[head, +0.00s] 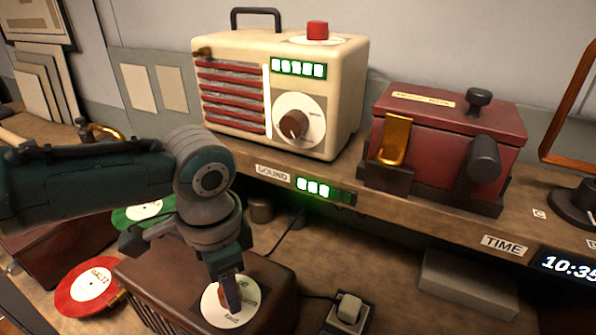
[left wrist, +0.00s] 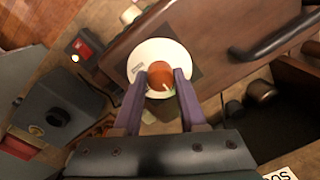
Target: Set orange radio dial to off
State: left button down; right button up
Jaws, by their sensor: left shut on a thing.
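The orange radio dial (left wrist: 160,76) is a round knob on a white disc (left wrist: 142,56) on the brown wooden radio box (left wrist: 122,30). In the head view the box (head: 165,275) stands on the lower bench, and its white disc (head: 213,311) shows around my fingers. My left gripper (head: 229,298) reaches down onto the disc. In the left wrist view my left gripper (left wrist: 162,82) has its two purple fingers shut on the dial, one on each side. The fingers hide most of the dial in the head view. I cannot read its setting. My right gripper is not in view.
On the shelf above stand a cream radio (head: 235,60) with a brown knob (head: 293,124) and a dark red box (head: 440,140). A red record (head: 88,283) and a green record (head: 140,212) lie left of the wooden box. A small switch (head: 347,312) sits to its right.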

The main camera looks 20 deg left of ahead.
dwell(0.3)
pick_arm(q)
jog(key=shift+c, duration=2.3)
grip_release()
jog(key=shift+r, duration=0.1)
notch_tip(320, 180, up, 10)
jog(key=shift+s+d+p, duration=0.15)
jog(key=shift+d+p, duration=0.05)
jog(key=shift+p, duration=0.15)
